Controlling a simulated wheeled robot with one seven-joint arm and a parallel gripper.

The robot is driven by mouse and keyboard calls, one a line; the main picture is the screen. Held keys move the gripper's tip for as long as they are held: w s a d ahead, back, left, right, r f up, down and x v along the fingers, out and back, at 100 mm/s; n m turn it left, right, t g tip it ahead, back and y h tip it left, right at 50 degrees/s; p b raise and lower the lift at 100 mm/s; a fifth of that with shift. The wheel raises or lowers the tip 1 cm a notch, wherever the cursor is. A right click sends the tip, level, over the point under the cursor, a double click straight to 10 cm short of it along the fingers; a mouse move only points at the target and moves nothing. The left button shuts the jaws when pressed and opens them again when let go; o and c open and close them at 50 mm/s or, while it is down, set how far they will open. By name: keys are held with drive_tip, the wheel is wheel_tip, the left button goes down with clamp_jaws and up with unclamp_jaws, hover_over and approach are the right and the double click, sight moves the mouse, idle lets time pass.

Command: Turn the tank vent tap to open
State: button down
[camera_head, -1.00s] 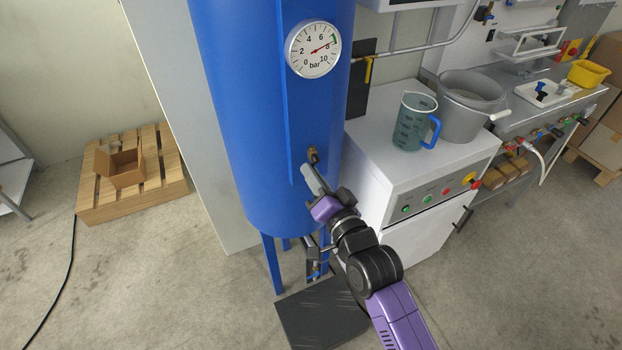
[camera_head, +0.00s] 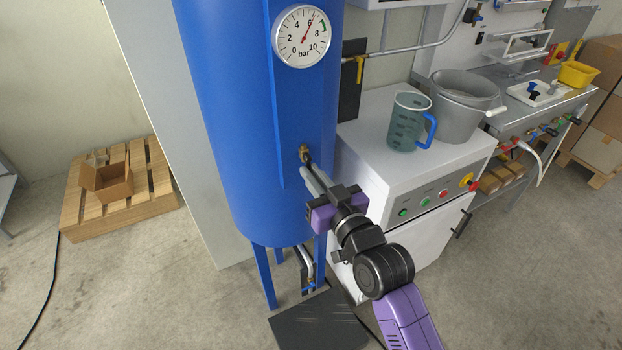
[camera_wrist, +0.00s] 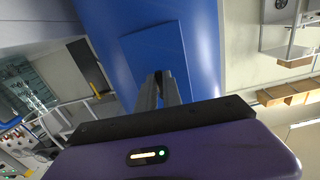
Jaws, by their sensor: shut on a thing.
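The blue tank (camera_head: 255,110) stands upright, with a round pressure gauge (camera_head: 307,36) high on its front. The gauge needle points near 6 bar. The brass vent tap (camera_head: 304,153) with a dark handle sits lower on the tank's front strip. My gripper (camera_head: 308,172) reaches it from the lower right and is shut on the tap's handle, which its fingers mostly hide. In the wrist view my gripper's fingers (camera_wrist: 161,88) are close together against the blue tank (camera_wrist: 205,40); the tap itself is largely hidden there.
A white cabinet (camera_head: 365,147) with buttons stands right of the tank, close to my arm. It carries a jug (camera_head: 405,125) and a grey bucket (camera_head: 466,115). A yellow-handled valve (camera_head: 359,70) is on a pipe behind. A pallet (camera_head: 75,212) with an open box lies left.

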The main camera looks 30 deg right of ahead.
drive_tip(key=shift+f+n, duration=0.1)
drive_tip(key=shift+n, duration=0.2)
drive_tip(key=c, duration=1.5)
unclamp_jaws()
drive_tip(key=shift+d, duration=0.1)
drive_tip(key=s, duration=0.8)
drive_tip(key=shift+w, duration=0.1)
